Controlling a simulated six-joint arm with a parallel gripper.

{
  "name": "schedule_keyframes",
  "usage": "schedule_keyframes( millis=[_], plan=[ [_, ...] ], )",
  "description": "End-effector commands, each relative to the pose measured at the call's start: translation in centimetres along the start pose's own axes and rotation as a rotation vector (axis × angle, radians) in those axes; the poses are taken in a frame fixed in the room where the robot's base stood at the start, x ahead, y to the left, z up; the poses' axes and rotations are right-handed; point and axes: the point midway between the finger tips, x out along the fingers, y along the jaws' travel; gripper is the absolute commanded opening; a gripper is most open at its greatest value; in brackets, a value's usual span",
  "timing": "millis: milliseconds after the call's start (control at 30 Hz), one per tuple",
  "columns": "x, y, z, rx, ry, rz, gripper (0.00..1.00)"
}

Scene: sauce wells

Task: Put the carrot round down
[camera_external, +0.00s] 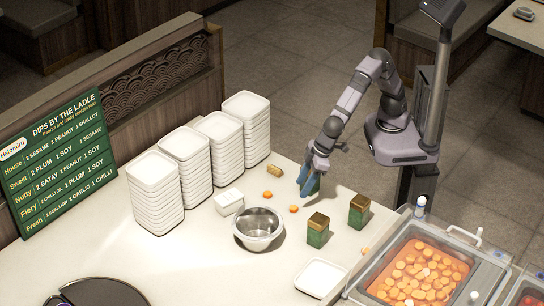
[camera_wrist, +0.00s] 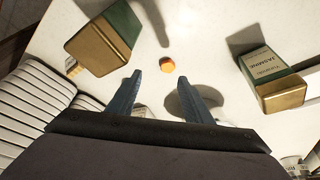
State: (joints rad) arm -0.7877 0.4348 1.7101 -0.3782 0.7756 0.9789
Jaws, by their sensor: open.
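An orange carrot round (camera_wrist: 167,65) lies on the white counter in the wrist view, just beyond and between my fingertips. My gripper (camera_wrist: 163,80) is open, its two blue fingers apart with nothing between them. In the external view my gripper (camera_external: 306,186) points down low over the counter. Two carrot rounds lie to its left, one nearer (camera_external: 293,209) and one farther (camera_external: 267,195). Another carrot piece (camera_external: 365,250) shows beside the tray at right. I cannot tell for certain which of these the wrist view shows.
Green boxes with gold tops stand nearby (camera_external: 318,232) (camera_external: 359,212); two boxes show in the wrist view, at left (camera_wrist: 105,40) and right (camera_wrist: 275,80). A steel bowl (camera_external: 258,240), stacked white dishes (camera_external: 155,195), a white dish (camera_external: 320,278) and a carrot-filled tray (camera_external: 385,248) surround the area.

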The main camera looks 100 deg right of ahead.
Motion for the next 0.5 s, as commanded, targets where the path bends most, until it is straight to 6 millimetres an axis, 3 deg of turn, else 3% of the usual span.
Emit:
schedule_keyframes(
  millis=[100, 233, 367, 433, 500],
  plan=[
    [-0.1, 1.3, -0.8, 0.018, -0.041, 0.042, 0.46],
    [0.6, 1.6, -1.8, 0.074, -0.091, 0.057, 0.46],
    [1.7, -0.2, -2.2, 0.109, -0.158, 0.026, 0.46],
    [0.8, -1.8, -2.7, 0.088, -0.177, -0.02, 0.46],
    [0.5, -2.1, -2.2, 0.046, -0.203, -0.032, 0.46]
  ],
)
